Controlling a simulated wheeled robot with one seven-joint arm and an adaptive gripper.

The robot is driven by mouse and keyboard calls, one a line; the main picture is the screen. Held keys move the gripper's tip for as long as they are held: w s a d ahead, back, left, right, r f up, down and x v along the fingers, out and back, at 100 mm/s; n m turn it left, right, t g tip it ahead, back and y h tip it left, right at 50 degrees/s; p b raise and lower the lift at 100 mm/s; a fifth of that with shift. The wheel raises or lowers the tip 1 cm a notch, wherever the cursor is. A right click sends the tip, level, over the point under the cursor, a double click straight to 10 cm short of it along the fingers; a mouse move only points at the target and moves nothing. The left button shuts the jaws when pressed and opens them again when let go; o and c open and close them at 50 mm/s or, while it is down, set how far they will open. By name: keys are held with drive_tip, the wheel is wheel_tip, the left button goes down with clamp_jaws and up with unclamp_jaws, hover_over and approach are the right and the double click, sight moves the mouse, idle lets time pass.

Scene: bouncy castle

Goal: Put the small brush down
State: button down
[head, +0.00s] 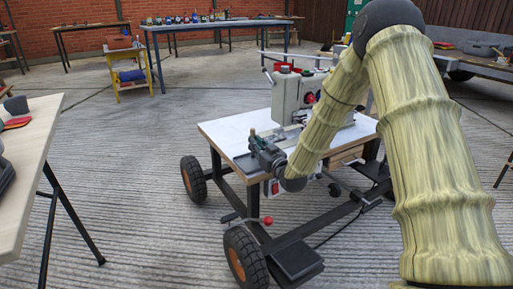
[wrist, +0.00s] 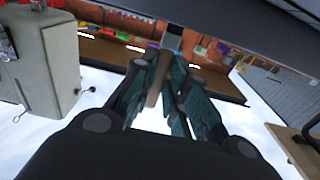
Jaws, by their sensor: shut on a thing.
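My gripper (head: 258,143) is over the left front part of the white-topped cart (head: 220,128). In the wrist view the dark teal fingers (wrist: 166,88) are shut on the small brush (wrist: 157,85). Its tan-brown handle shows between the fingers, and a dark grey end (wrist: 172,37) shows beyond them. The brush's bristles cannot be made out. In the head view only a small brown bit of it sticks up at the fingertips. I cannot tell whether the brush touches the cart top.
A grey machine (head: 287,92) stands on the cart behind my gripper. The cart top's left corner looks bare. A pale table (head: 40,125) with dark items is at the left. A yellow stand (head: 127,75) and a long blue-edged table (head: 215,26) are farther back.

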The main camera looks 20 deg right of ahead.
drive_tip(key=shift+f, duration=0.15)
drive_tip(key=c, duration=1.4)
unclamp_jaws()
drive_tip(key=shift+s+r, duration=0.2)
drive_tip(key=shift+s, duration=0.05)
drive_tip(key=shift+s+d+f+p, duration=0.1)
drive_tip(key=shift+s+d+p, duration=0.15)
drive_tip(key=shift+s+p, duration=1.2)
drive_tip(key=shift+s+d+f+p, duration=0.2)
drive_tip(key=shift+s+p, duration=0.3)
drive_tip(key=shift+s, duration=1.9)
drive_tip(key=shift+s+d+f+p, duration=0.1)
drive_tip(key=shift+s+d+p, duration=0.15)
drive_tip(key=shift+s+p, duration=1.2)
drive_tip(key=shift+s+b, duration=0.45)
drive_tip(key=shift+b, duration=0.05)
